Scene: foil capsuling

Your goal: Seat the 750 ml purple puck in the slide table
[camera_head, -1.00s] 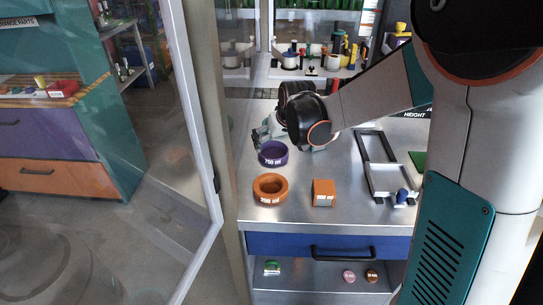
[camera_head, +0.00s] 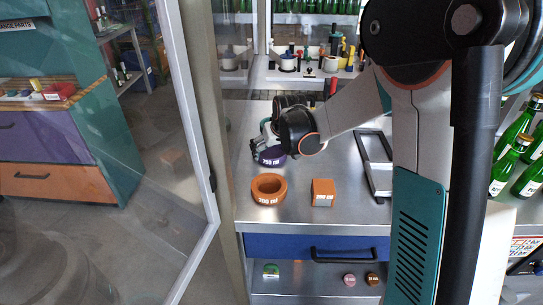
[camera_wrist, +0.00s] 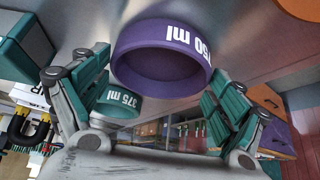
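The purple 750 ml puck (camera_head: 270,159) stands on the metal worktop near its left side. My gripper (camera_head: 262,137) is low at the puck, with my wrist behind and to the right. In the wrist view, the purple puck (camera_wrist: 165,65) lies between my two spread teal fingers, with visible gaps on both sides. A grey rectangular frame with rails (camera_head: 374,165), which looks like the slide table, stands to the right. My arm hides its right part.
An orange ring puck (camera_head: 268,189) and an orange block (camera_head: 322,192) stand in front of the purple puck. A teal 375 ml puck (camera_wrist: 118,104) shows just beyond it in the wrist view. A glass door (camera_head: 190,110) stands open at left.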

